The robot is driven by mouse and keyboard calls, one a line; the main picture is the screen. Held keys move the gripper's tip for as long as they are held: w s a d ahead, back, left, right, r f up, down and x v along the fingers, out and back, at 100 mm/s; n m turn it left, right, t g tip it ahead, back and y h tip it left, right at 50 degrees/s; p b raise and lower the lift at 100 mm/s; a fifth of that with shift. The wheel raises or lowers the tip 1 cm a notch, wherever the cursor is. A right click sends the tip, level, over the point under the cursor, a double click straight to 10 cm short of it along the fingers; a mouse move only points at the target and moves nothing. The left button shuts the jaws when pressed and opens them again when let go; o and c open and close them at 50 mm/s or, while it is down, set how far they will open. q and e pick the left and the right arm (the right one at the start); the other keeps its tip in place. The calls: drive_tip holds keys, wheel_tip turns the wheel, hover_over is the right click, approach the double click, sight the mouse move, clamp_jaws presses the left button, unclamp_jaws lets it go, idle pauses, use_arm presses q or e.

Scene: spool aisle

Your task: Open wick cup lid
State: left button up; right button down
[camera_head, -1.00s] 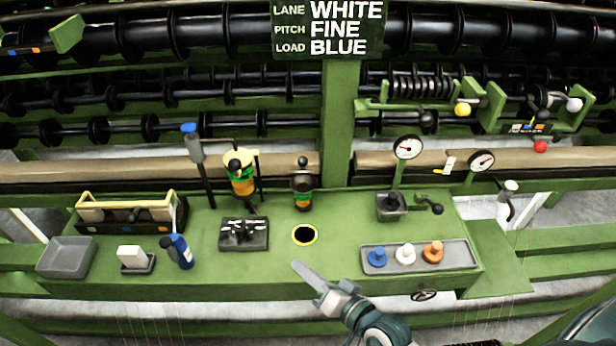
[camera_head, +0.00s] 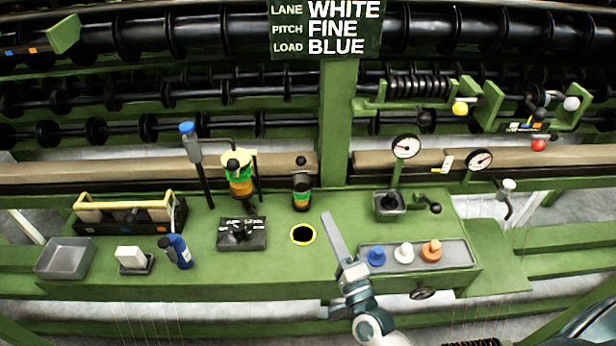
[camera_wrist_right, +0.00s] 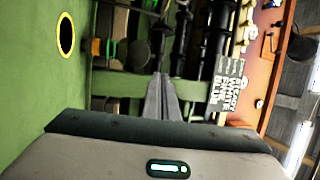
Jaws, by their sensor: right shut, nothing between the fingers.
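No part is labelled as the wick cup. A small square grey cup with a dark knob on top (camera_head: 389,206) stands on the green bench at right of centre; it may be the wick cup, and its lid looks closed. My right gripper (camera_head: 328,218) is shut and empty. In the head view it points up the bench, between the yellow-rimmed hole (camera_head: 303,235) and the grey cup, apart from the cup. In the right wrist view its fingers (camera_wrist_right: 160,90) are together, with the hole (camera_wrist_right: 66,35) at upper left. My left gripper is not in view.
A grey tray (camera_head: 456,263) holds blue, white and orange knobs right of my gripper. A crank (camera_head: 430,205) and gauges (camera_head: 405,147) stand near the cup. A black selector block (camera_head: 242,243) and banded canisters (camera_head: 240,178) stand left.

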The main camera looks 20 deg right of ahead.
drive_tip(key=shift+w, duration=0.1)
drive_tip(key=p, duration=0.5)
approach(303, 165)
drive_tip(key=x, duration=0.6)
drive_tip(key=shift+w+f, duration=0.1)
drive_tip(key=shift+w, duration=0.15)
drive_tip(key=shift+w, duration=0.1)
drive_tip(key=w+r, duration=0.1)
drive_tip(key=w, duration=0.1)
drive_tip(key=w+d+r, duration=0.1)
drive_tip(key=w+r, duration=0.1)
drive_tip(key=shift+w+d+r, duration=0.1)
drive_tip(key=shift+w+r, duration=0.1)
drive_tip(key=shift+r, duration=0.1)
drive_tip(key=shift+w+d+r+b, duration=0.15)
drive_tip(key=shift+w, duration=0.4)
drive_tip(key=shift+w+d+r+b, duration=0.15)
drive_tip(key=shift+w+d+b, duration=0.05)
drive_tip(key=shift+w, duration=0.35)
drive_tip(key=shift+w+d+r+b, duration=0.1)
drive_tip(key=shift+w+d+b, duration=0.05)
drive_tip(key=shift+w, duration=0.4)
